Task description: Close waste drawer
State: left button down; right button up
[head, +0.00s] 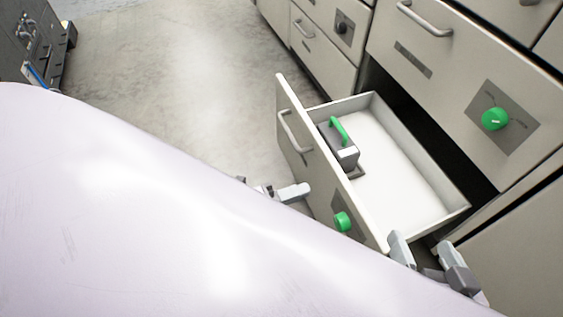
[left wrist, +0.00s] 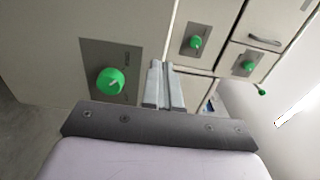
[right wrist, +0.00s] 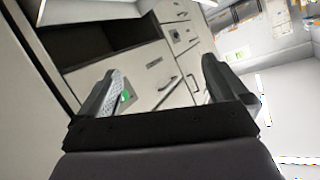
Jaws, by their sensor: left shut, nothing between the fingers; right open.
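The waste drawer (head: 318,172) stands pulled out in the head view, its light front panel carrying a bar handle (head: 294,132) and a green knob (head: 342,221). My left gripper (head: 300,191) is shut and empty, on the outer side of the front panel, below the handle; I cannot tell whether it touches. In the left wrist view its closed fingers (left wrist: 164,86) show beside a panel with a green knob (left wrist: 109,80). My right gripper (head: 426,252) is open and empty at the drawer's near right corner; contact is unclear. Its spread fingers (right wrist: 163,84) also show in the right wrist view.
A grey block with a green handle (head: 343,150) sits inside the drawer. Closed drawers (head: 325,58) and a cabinet front with a green knob (head: 495,119) stand behind. The floor (head: 180,70) at upper left is clear. My own pale body hides the lower left.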

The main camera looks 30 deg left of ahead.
aim_at(337, 178)
pick_arm(q)
jog(key=b+x, duration=0.1)
jog(key=x, duration=0.5)
jog(key=shift+f, duration=0.1)
jog(key=shift+w+d, duration=0.25)
jog(key=shift+w, duration=0.15)
pick_arm(e)
jog(key=shift+w+a+y, duration=0.2)
jog(key=shift+a+y, duration=0.1)
jog(key=shift+a, duration=0.1)
jog(key=shift+s+d+f, duration=0.1)
jog(key=shift+s+f, duration=0.05)
jog(key=shift+f, duration=0.05)
pick_arm(q)
jog(key=shift+w+d, duration=0.1)
